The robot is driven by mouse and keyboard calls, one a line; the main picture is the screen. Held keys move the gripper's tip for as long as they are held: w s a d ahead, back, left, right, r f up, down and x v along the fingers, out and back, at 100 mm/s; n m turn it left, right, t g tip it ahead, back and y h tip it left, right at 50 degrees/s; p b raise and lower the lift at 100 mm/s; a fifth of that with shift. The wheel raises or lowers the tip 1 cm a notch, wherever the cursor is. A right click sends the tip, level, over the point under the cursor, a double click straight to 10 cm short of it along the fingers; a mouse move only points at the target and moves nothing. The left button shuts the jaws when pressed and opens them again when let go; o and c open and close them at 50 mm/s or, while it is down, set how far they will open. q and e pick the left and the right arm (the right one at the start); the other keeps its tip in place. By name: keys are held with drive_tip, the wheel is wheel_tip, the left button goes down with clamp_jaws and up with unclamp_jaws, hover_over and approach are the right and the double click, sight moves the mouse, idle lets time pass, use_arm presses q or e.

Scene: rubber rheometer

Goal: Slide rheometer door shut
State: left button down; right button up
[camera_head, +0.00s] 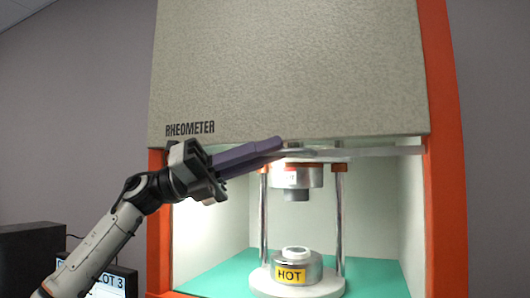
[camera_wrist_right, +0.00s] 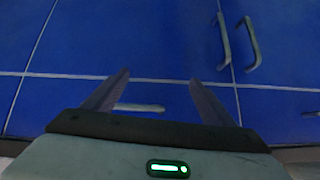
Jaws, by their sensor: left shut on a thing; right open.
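The rheometer (camera_head: 290,70) is a tall cabinet with a grey upper housing and orange side posts. Its chamber is open to view below. A pale, translucent strip that looks like the lower edge of the door (camera_head: 375,151) runs across just under the housing; the rest of the door is hidden. My left gripper (camera_head: 281,147) reaches in from the left, its purple fingers shut at the left part of this strip, on what looks like the door's handle or edge. The exact contact is hard to see. My right gripper (camera_wrist_right: 157,80) is open and empty in the right wrist view.
Inside the chamber are a lower plate labelled HOT (camera_head: 289,273), an upper die (camera_head: 297,178) and metal columns on a green floor (camera_head: 380,278). A monitor (camera_head: 105,283) stands lower left. The right wrist view shows blue cabinet fronts (camera_wrist_right: 120,35) with handles (camera_wrist_right: 252,45).

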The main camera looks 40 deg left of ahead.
use_arm(q)
wheel_tip(320, 180, down, 20)
drive_tip(key=b, duration=1.5)
use_arm(e)
wheel_tip(320, 180, down, 12)
drive_tip(key=a, duration=0.2)
drive_tip(key=shift+w+r, duration=0.2)
drive_tip(key=shift+w, duration=0.2)
drive_tip(key=shift+s+d, duration=0.1)
drive_tip(key=shift+s, duration=0.05)
use_arm(q)
drive_tip(key=c, duration=1.8)
unclamp_jaws()
drive_tip(key=shift+r, duration=0.1)
drive_tip(key=shift+c, duration=0.2)
use_arm(e)
drive_tip(key=shift+f, duration=0.1)
